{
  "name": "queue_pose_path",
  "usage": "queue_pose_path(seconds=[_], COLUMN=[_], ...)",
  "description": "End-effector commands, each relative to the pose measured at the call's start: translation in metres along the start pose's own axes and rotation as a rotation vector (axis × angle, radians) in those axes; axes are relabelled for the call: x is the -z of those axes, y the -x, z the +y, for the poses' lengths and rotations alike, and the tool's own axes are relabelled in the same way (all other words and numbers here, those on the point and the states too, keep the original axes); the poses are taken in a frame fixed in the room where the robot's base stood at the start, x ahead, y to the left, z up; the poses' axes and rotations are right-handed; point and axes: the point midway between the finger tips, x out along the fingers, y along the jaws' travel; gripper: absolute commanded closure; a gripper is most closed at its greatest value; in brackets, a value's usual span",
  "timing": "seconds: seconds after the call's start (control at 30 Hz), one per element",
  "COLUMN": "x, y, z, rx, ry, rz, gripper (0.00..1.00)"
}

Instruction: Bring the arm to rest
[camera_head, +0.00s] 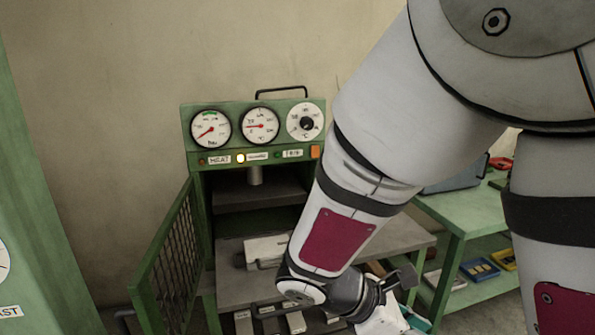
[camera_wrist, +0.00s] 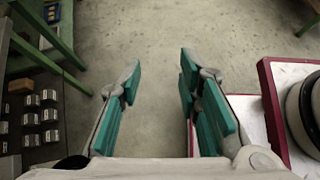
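My arm reaches from the upper right down to the lower middle of the head view, in front of the green press. My gripper's fingers are mostly hidden or cut off at the bottom of that view. In the wrist view my gripper (camera_wrist: 157,82) points over bare concrete floor (camera_wrist: 155,40). Its two teal-padded fingers stand wide apart, with nothing between them.
A green press (camera_head: 258,150) with dials stands against the wall, its mesh door (camera_head: 170,265) swung open to the left. A green workbench (camera_head: 470,215) with a grey toolbox (camera_head: 455,178) is at the right. A green cabinet (camera_head: 35,215) stands at the far left.

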Motion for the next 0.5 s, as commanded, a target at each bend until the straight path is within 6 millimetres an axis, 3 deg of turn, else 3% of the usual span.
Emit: queue_pose_path(seconds=[0.1,0.5], x=[-0.019,-0.060], y=[0.002,0.032], z=[-0.020,-0.076], rx=[0.076,0.303], ry=[-0.222,-0.962], rz=[0.150,0.593], gripper=[0.69,0.69])
